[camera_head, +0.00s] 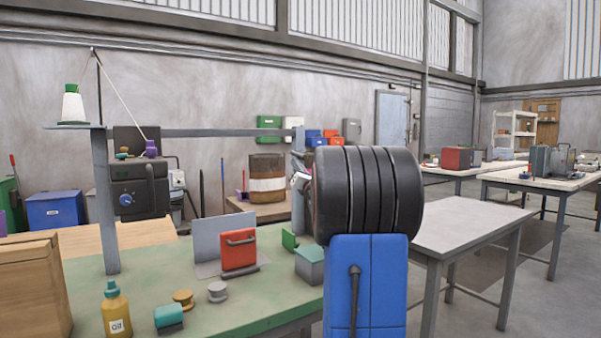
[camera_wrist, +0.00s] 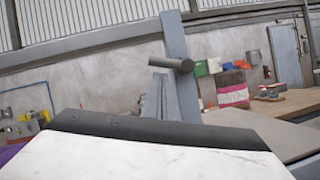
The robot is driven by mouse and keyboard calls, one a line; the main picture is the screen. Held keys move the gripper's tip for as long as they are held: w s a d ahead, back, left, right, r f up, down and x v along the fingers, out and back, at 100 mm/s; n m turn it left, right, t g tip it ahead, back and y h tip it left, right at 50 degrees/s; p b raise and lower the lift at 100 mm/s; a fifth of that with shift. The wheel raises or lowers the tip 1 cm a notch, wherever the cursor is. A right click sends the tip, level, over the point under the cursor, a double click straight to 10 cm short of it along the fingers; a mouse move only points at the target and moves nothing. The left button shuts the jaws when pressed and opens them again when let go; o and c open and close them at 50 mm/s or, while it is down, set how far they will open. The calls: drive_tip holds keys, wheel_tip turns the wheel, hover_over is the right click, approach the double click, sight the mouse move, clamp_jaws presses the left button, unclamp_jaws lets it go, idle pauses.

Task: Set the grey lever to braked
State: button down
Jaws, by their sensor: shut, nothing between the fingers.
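In the wrist view a flat grey bar (camera_wrist: 180,85) stands nearly upright, tilted slightly. A dark round peg (camera_wrist: 171,64) sticks out sideways from it. This looks like the grey lever with its handle, but I see no braked mark on it. My gripper (camera_wrist: 158,130), pale with a dark front edge, fills the bottom of that view. It is shut and empty, below the peg and apart from it in the picture. In the head view the grey upright (camera_head: 298,160) shows beside my dark arm, which hides most of the gripper and whatever lies behind.
The green bench (camera_head: 240,307) holds an oil bottle (camera_head: 116,311), spools, a red box with a handle (camera_head: 238,250) and a grey-green box (camera_head: 309,265). A grey crossbar (camera_head: 215,132) spans above it. A bare table (camera_head: 465,225) stands at the right.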

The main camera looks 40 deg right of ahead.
sight(294, 154)
drive_tip(key=shift+w+d+r, duration=0.2)
drive_tip(key=shift+w+r, duration=0.05)
drive_tip(key=shift+w, duration=0.3)
drive_tip(key=shift+a+r+m+g, duration=0.1)
drive_tip(key=shift+r+m+g, duration=0.25)
drive_tip(key=shift+m, duration=0.55)
wheel_tip(294, 154, up, 2)
drive_tip(key=m+g+h, duration=0.1)
drive_tip(key=m, duration=0.1)
drive_tip(key=m+g+h, duration=0.1)
drive_tip(key=m, duration=0.2)
drive_tip(key=shift+a, duration=0.1)
drive_tip(key=r+m+g, duration=0.1)
drive_tip(key=m, duration=0.1)
drive_tip(key=d+r+m+g, duration=0.1)
drive_tip(key=m, duration=0.2)
drive_tip(key=r+m+g, duration=0.1)
drive_tip(key=m, duration=0.1)
drive_tip(key=shift+s+d+m+h, duration=0.2)
drive_tip(key=shift+m+h, duration=0.1)
drive_tip(key=shift+m, duration=0.1)
drive_tip(key=shift+d+r, duration=0.2)
drive_tip(key=shift+d, duration=0.05)
drive_tip(key=shift+d+r, duration=0.15)
drive_tip(key=shift+d, duration=0.05)
